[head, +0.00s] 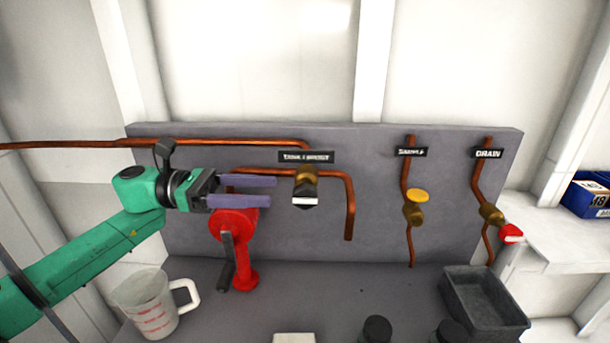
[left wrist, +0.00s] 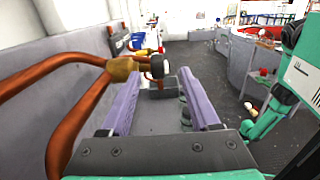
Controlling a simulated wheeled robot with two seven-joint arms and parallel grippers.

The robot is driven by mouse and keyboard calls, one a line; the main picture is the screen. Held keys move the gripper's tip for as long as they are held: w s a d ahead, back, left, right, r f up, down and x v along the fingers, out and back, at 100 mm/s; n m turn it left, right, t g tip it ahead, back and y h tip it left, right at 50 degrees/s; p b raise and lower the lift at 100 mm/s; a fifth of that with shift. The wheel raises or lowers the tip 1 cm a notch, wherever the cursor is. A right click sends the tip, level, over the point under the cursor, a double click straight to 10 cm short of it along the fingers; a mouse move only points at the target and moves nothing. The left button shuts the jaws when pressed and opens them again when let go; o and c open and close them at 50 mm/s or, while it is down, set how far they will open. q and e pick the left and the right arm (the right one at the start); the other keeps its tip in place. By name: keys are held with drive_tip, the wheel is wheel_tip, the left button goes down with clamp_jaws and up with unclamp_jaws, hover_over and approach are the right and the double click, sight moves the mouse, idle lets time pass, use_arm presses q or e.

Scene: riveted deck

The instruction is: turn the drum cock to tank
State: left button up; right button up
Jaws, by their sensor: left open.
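The drum cock (head: 306,176) is a brass body on the copper pipe under a label that seems to start with "TANK". Its black handle with a white end (head: 305,198) hangs below the brass in the head view. My left gripper (head: 273,190) comes in from the left with its two purple fingers open and empty. The fingertips stop just left of the handle, apart from it in the head view. In the left wrist view the brass body (left wrist: 122,69) and the handle (left wrist: 158,66) show ahead, the handle lying between the lines of the fingers. My right gripper is not in view.
A red hand pump (head: 245,255) stands just below my left gripper. A measuring jug (head: 150,304) is at the front left. Cocks with a yellow handle (head: 418,195) and a red handle (head: 512,233) are farther right. A grey tray (head: 515,317) sits at the right.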

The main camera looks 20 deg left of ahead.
sight(294, 191)
use_arm(q)
drive_tip(key=p+x, duration=0.3)
drive_tip(key=x, duration=0.4)
drive_tip(key=shift+w+d+r, duration=0.15)
drive_tip(key=shift+w+d, duration=0.1)
drive_tip(key=shift+d, duration=0.35)
drive_tip(key=shift+a, duration=0.1)
clamp_jaws()
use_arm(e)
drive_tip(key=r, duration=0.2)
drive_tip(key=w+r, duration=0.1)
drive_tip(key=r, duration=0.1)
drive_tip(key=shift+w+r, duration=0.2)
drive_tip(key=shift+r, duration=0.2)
